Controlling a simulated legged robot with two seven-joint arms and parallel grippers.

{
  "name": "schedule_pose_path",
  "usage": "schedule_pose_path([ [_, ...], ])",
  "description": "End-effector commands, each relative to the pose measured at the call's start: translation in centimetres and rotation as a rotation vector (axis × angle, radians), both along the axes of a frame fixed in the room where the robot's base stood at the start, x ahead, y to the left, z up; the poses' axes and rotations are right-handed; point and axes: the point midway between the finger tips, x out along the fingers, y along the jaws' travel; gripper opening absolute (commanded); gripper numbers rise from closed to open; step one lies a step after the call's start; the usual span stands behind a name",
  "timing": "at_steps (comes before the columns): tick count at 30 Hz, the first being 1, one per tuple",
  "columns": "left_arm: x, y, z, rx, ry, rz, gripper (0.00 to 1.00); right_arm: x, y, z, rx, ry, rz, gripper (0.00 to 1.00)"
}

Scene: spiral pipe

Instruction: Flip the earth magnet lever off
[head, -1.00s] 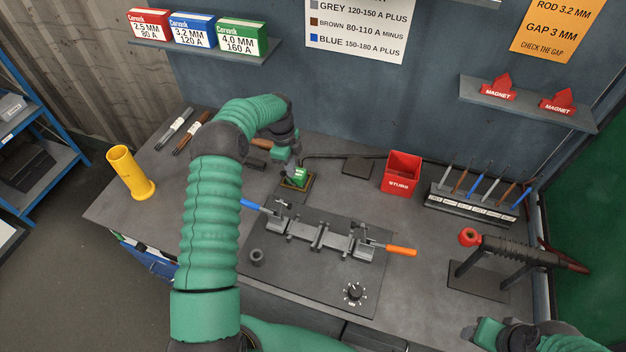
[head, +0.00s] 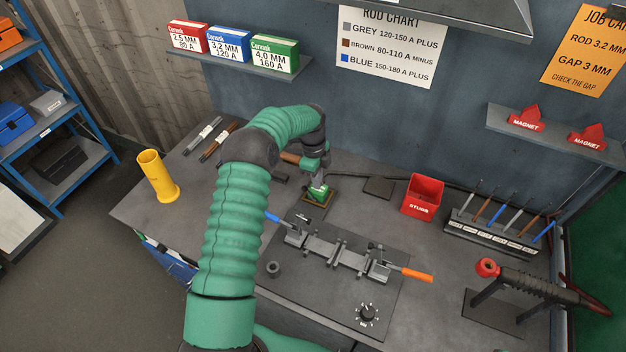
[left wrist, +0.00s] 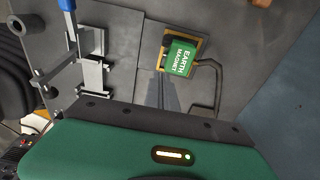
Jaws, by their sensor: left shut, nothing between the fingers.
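The earth magnet is a green block (left wrist: 181,58) lettered "EARTH MAGNET" on a brass-coloured base plate, seen in the left wrist view. In the head view the earth magnet (head: 317,197) sits on the bench behind the clamp fixture, partly covered by my left gripper (head: 318,184). The left gripper is shut and empty. In the left wrist view its grey fingers (left wrist: 163,80) point at the magnet's near side; I cannot tell whether they touch it. The lever cannot be made out clearly. My right gripper is not in view.
A clamp fixture with blue and orange handles (head: 417,275) stands in front of the magnet. A black cable (left wrist: 218,85) runs beside the magnet. The red stubs bin (head: 423,195) and rod rack (head: 490,232) stand to the right, the yellow tube (head: 157,177) to the left.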

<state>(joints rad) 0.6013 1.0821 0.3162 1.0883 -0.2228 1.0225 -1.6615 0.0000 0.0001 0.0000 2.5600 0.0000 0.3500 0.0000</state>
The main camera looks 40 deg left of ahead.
Motion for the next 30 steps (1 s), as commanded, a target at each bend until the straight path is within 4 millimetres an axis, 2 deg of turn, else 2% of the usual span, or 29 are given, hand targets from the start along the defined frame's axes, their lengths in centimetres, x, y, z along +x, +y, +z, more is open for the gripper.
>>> schedule_pose_path([
  [3,0.8,-3.0,2.2,-0.001,-0.001,-0.005,0.0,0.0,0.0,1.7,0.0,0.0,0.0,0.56],
  [4,0.8,-2.3,2.2,0.002,-0.004,0.001,0.0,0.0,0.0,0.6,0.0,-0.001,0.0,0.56],
  [6,0.6,-1.4,3.7,0.003,-0.006,0.006,0.0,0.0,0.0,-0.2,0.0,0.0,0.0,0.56],
  [15,0.1,0.3,9.6,0.002,-0.001,0.001,0.0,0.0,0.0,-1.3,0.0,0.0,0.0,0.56],
  [20,0.0,0.7,10.7,0.0,0.0,0.001,0.0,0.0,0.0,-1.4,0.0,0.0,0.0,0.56],
  [30,-0.1,0.9,10.7,-0.001,0.0,0.001,0.0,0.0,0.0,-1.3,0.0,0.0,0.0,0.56],
])
